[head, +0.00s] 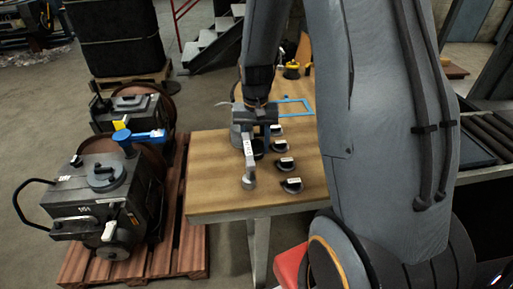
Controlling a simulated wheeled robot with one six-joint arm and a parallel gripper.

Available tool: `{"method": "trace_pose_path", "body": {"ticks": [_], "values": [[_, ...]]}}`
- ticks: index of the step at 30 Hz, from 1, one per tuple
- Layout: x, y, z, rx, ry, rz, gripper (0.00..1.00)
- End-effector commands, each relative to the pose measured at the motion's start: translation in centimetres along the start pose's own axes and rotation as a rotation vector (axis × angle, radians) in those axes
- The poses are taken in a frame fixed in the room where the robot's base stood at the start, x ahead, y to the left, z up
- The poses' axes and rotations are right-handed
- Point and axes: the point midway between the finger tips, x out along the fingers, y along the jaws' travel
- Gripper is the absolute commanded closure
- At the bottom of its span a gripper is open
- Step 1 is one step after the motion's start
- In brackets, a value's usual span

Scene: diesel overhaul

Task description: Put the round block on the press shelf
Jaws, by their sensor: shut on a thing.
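My gripper (258,132) hangs over the wooden-topped table (225,205), pointing down. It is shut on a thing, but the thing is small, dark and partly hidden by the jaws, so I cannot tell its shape. A grey rod-like part (249,178) with a white label shows just below and left of the jaws; I cannot tell whether it touches them. I cannot make out a round block for certain. I cannot identify a press shelf in this view.
Several black curved parts with white labels, one at the front (291,185), form a row on the table. A blue frame (292,108) lies behind them. Grey machines (105,190) stand on a wooden pallet (190,245) at left. A roller conveyor (485,140) is at right.

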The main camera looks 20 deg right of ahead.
Motion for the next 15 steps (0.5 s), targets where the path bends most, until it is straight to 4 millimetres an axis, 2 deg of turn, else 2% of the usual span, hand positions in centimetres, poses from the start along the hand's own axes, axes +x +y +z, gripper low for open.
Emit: {"method": "trace_pose_path", "body": {"ticks": [6,15], "values": [[1.6,0.0,-0.1,0.0,0.002,-0.001,1.0],[1.8,0.0,-0.1,0.0,0.003,-0.001,1.0]]}}
